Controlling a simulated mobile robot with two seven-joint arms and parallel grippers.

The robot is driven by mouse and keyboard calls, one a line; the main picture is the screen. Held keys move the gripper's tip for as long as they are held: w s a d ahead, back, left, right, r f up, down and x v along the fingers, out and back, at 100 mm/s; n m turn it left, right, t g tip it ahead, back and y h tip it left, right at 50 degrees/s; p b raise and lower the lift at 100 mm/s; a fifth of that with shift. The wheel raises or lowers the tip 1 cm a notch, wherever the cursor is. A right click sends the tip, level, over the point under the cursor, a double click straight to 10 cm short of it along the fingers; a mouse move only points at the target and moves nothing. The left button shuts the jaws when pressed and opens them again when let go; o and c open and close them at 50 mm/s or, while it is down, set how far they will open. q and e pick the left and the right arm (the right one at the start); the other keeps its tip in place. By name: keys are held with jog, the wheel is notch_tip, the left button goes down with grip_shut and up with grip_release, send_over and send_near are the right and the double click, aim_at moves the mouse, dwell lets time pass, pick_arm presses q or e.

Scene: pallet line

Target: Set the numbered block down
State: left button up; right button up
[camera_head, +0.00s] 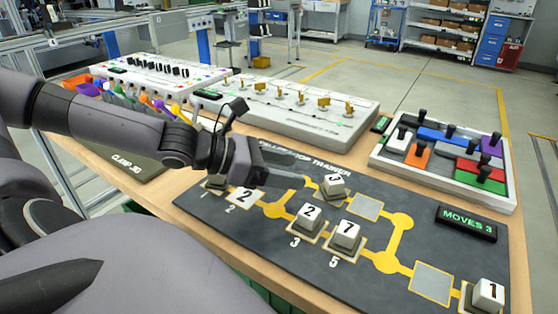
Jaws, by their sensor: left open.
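The dark trainer board (400,285) lies on the wooden table, with yellow tracks and square pads. White numbered blocks stand on it: a "2" block (310,214), a "7" block (347,235), a "1" block (488,294) at the right corner, and another "2" block (241,196) at the left. One more block (334,185) stands behind the middle ones; its number is hard to read. My left gripper (285,178) is open above the board's left back part, to the left of that block. It partly hides a block at the far left. My right gripper is not in view.
A display reading "MOVES 3" (467,223) sits on the board's right. A tray of coloured sliding blocks (493,200) stands at the back right. A white switch panel (300,117) stands behind the board. Empty pads (431,284) show at the right.

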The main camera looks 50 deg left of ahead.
pick_arm(q)
jog(key=shift+s+a+r, duration=0.2)
jog(key=shift+s+a, duration=0.05)
jog(key=shift+s, duration=0.25)
dwell(0.3)
